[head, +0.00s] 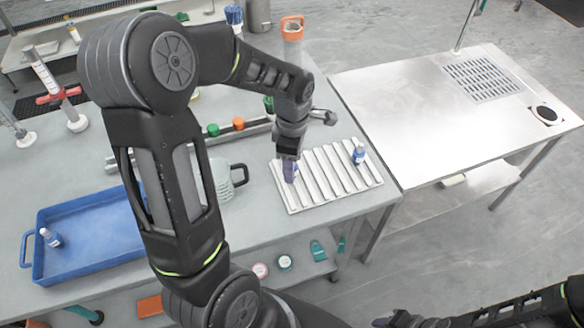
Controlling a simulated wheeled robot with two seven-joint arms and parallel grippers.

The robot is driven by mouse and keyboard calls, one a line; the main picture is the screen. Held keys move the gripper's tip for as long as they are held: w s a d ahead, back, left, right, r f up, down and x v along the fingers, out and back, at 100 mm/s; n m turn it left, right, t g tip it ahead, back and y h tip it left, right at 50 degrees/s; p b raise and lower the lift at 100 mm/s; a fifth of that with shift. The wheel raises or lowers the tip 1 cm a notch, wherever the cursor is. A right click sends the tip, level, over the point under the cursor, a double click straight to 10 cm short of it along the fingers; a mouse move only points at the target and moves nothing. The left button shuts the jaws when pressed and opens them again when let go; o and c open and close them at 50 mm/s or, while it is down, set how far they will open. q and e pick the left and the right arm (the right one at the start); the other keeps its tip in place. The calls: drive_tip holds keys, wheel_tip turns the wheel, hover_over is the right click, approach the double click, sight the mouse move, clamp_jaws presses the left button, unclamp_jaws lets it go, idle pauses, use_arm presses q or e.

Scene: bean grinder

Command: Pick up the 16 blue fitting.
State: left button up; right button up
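My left gripper (289,172) points down over the left part of a white ribbed rack (331,178). A small bluish-purple shape shows at its fingertips; I cannot tell whether this is a held thing or the fingers themselves. A small white and blue bottle-like piece (358,155) stands on the right part of the rack. A similar white and blue piece (50,238) stands in the blue tray (95,243) at the left. No number is readable, so I cannot tell which is the 16 blue fitting. My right gripper (415,321) is at the bottom edge, partly cut off, its opening unclear.
A white mug-like vessel with a dark handle (222,180) stands left of the rack. A rail with green and orange knobs (238,124) lies behind. An orange-topped cylinder (292,30) stands further back. A metal side table (430,115) at the right is mostly clear.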

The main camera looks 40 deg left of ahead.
use_arm(q)
drive_tip(key=shift+c, duration=0.4)
clamp_jaws()
wheel_tip(320, 180, up, 10)
drive_tip(key=shift+r+b, duration=0.1)
drive_tip(key=shift+b, duration=0.5)
idle(0.6)
